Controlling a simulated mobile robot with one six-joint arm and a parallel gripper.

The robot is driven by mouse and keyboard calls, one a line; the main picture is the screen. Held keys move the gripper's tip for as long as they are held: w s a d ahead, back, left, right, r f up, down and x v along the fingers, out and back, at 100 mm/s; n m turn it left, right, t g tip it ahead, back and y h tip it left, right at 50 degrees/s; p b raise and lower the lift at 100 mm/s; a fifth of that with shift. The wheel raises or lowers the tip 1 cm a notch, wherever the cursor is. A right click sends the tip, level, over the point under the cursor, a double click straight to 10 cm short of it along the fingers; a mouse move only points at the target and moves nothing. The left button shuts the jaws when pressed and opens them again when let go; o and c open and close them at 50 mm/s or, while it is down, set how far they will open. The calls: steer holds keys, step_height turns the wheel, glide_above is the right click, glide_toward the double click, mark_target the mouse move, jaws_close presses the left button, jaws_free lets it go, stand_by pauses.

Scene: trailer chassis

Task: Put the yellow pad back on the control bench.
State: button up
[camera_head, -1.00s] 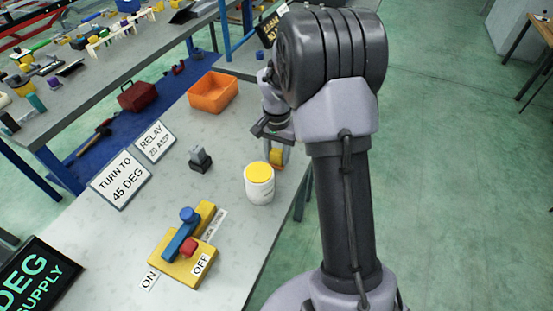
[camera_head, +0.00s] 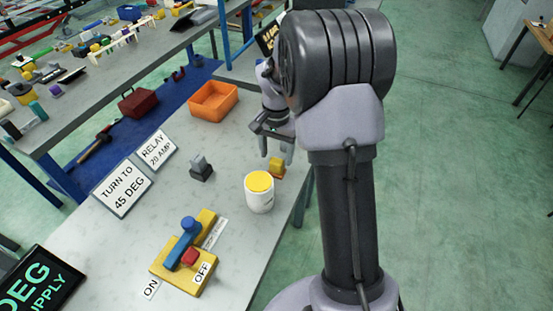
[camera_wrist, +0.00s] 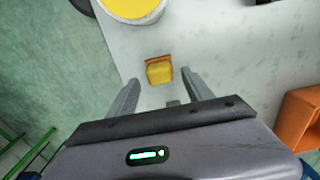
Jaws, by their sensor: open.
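The yellow pad (camera_head: 277,167) is a small yellow block with an orange-brown part. It rests on the grey control bench (camera_head: 225,150) near its right edge, just behind the white tub. In the wrist view the pad (camera_wrist: 159,72) lies on the bench surface, between and beyond my finger tips. My gripper (camera_head: 277,152) is open and empty, with its fingers above the pad and apart from it. In the wrist view both fingers of my gripper (camera_wrist: 161,82) are spread, with nothing held.
A white tub with a yellow lid (camera_head: 259,193) stands close to the pad. An orange bin (camera_head: 213,100), a small grey switch block (camera_head: 201,168), a yellow ON/OFF lever base (camera_head: 190,262) and signs stand on the bench. The green floor lies beyond the bench's right edge.

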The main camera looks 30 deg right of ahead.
mark_target(277, 161)
steer(key=s+a+r+n+t+p, duration=0.1)
steer(key=s+a+r, duration=0.25)
steer(key=r, duration=0.55)
steer(key=s+a+r+n+t+p, duration=0.1)
steer(key=s+a+r, duration=0.3)
steer(key=r, duration=0.5)
steer(key=s+a+r+n+t+y, duration=0.1)
steer(key=s+a+n+t, duration=0.1)
steer(key=s+a, duration=0.3)
steer(key=s+a+r+n+t+y, duration=0.1)
steer(key=s+a, duration=0.4)
steer(key=s, duration=0.5)
steer(key=shift+s+a+r+n+t, duration=0.25)
steer(key=shift+s+n+t, duration=0.15)
steer(key=shift+n, duration=0.1)
